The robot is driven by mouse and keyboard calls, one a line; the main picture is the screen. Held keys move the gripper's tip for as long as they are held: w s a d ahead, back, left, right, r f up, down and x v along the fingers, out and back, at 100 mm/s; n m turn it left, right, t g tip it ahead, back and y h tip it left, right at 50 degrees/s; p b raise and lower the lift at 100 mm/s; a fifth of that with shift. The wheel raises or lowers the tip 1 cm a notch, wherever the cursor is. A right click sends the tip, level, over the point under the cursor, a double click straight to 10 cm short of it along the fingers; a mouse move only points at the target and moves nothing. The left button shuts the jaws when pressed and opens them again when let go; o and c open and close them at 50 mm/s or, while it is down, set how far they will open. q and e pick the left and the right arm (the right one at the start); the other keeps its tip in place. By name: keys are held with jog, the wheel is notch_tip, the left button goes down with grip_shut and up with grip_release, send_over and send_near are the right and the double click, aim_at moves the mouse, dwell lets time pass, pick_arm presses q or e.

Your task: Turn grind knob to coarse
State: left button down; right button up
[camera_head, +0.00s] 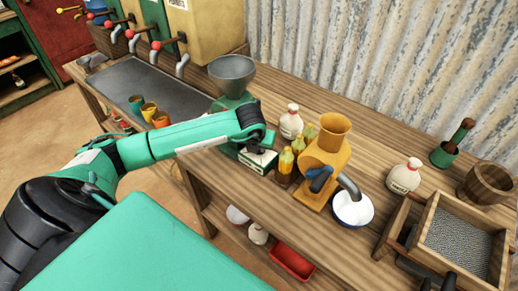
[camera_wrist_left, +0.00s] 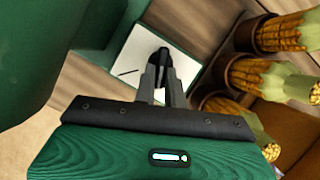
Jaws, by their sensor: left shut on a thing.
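The green grinder has a grey hopper (camera_head: 232,70) on top and a white plate with dark markings on its front (camera_head: 258,160). The plate also shows in the left wrist view (camera_wrist_left: 130,62). My left gripper (camera_head: 262,148) is at this plate. In the left wrist view its fingers (camera_wrist_left: 163,78) are shut on a small dark knob (camera_wrist_left: 164,57) in front of the plate. The knob's pointer and the plate's lettering are too small to read. Dark shapes at the bottom right edge of the head view may be my right gripper, mostly cut off.
Corn cobs in brown cups (camera_wrist_left: 255,75) stand close right of the gripper. An orange grinder (camera_head: 325,160) with a white bowl (camera_head: 352,222), white jars (camera_head: 404,178) and a wooden sieve box (camera_head: 425,215) stand further right. Coloured cups (camera_head: 149,110) are left, behind my arm.

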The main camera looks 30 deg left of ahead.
jog(key=shift+a, duration=0.1)
pick_arm(q)
jog(key=c, duration=1.5)
grip_release()
jog(key=shift+o, duration=0.2)
